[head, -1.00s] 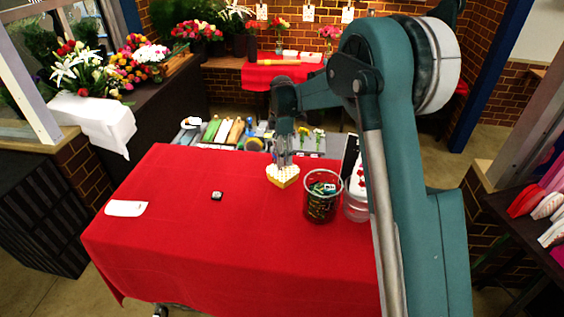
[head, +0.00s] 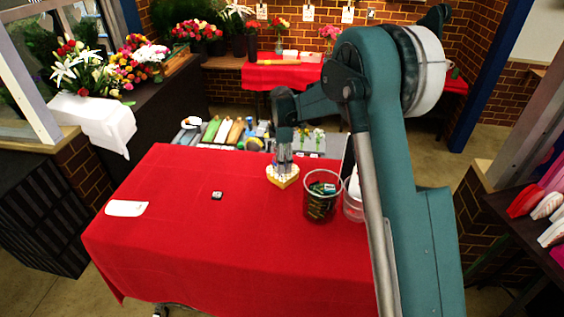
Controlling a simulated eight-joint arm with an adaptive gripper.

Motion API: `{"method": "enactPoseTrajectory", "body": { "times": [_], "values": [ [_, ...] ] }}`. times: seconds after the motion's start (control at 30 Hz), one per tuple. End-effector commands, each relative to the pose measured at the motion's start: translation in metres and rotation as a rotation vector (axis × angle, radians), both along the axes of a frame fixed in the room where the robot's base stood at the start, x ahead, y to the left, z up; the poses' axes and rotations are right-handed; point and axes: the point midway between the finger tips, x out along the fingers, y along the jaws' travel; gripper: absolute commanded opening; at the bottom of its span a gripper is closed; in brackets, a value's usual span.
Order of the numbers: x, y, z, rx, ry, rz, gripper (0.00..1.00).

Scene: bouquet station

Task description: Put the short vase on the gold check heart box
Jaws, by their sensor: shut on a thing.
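The gold check heart box (head: 283,180) is a small yellowish heart-shaped box on the red table, near its far edge. My gripper (head: 283,168) points down directly over the box. It is shut on a small greyish, glassy thing, which I take to be the short vase; its outline blends with the fingers. The lower end of the fingers and vase overlaps the top of the box in the picture. I cannot tell whether the vase touches the box.
A clear container (head: 320,198) with dark items stands right of the box, with another clear vessel (head: 354,204) beside it, partly behind my arm. A white card (head: 126,208) and a small dark object (head: 217,195) lie at left. The table's (head: 200,255) middle and front are clear.

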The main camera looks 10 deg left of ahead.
Motion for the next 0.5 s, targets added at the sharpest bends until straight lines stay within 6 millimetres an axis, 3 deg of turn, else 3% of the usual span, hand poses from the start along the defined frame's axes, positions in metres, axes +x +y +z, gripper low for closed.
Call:
{"method": "enactPoseTrajectory", "body": {
  "times": [0.27,0.3,0.4,0.5],
  "values": [
    [0.0000,0.0000,-0.0032,0.000,0.000,0.000,0.26],
    [0.0001,0.0000,-0.0031,0.000,0.000,0.000,0.53],
    [0.0001,0.0000,-0.0027,0.000,0.000,0.000,0.64],
    [0.0000,0.0000,-0.0026,0.000,0.000,0.000,0.64]
  ]
}}
